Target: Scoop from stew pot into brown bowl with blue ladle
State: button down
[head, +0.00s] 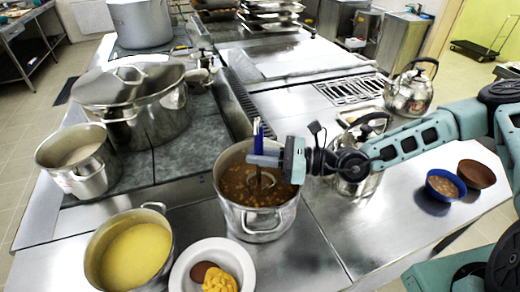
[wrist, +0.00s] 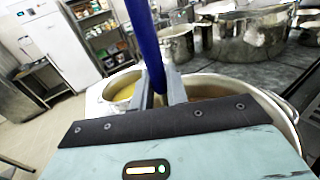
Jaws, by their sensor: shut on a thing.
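The stew pot (head: 262,222) stands at the front middle of the steel counter, filled with brown chunky stew. My gripper (head: 262,158) is over the pot, shut on the blue handle of the ladle (head: 257,136). In the wrist view the blue handle (wrist: 148,45) rises between the fingers, with the pot's rim (wrist: 285,105) behind. The brown bowl (head: 477,174) sits at the right of the counter and looks empty. A blue bowl (head: 444,186) with stew-like food stands beside it.
A pot of yellow soup (head: 130,250) and a white plate of food (head: 180,275) stand at the front left. A large lidded pot (head: 135,105) is behind. Kettles (head: 410,92) stand behind my arm. Bare counter (head: 395,215) lies between pot and bowls.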

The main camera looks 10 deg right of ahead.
aim_at(257, 133)
jog(key=shift+f+b, duration=0.75)
jog(key=shift+f, duration=1.4)
jog(key=shift+s, duration=0.1)
jog(key=shift+s+a+f+n, duration=0.2)
jog(key=shift+s+f+n, duration=0.1)
jog(key=shift+s+n, duration=0.3)
jog(key=shift+s+a+f+n, duration=0.2)
jog(key=shift+s+f+n, duration=0.15)
jog(key=shift+s, duration=0.3)
jog(key=shift+s+f+n, duration=0.1)
jog(key=shift+s+n, duration=0.25)
jog(key=shift+s, duration=0.15)
jog(key=shift+a+r, duration=0.1)
jog(key=shift+r, duration=8.65)
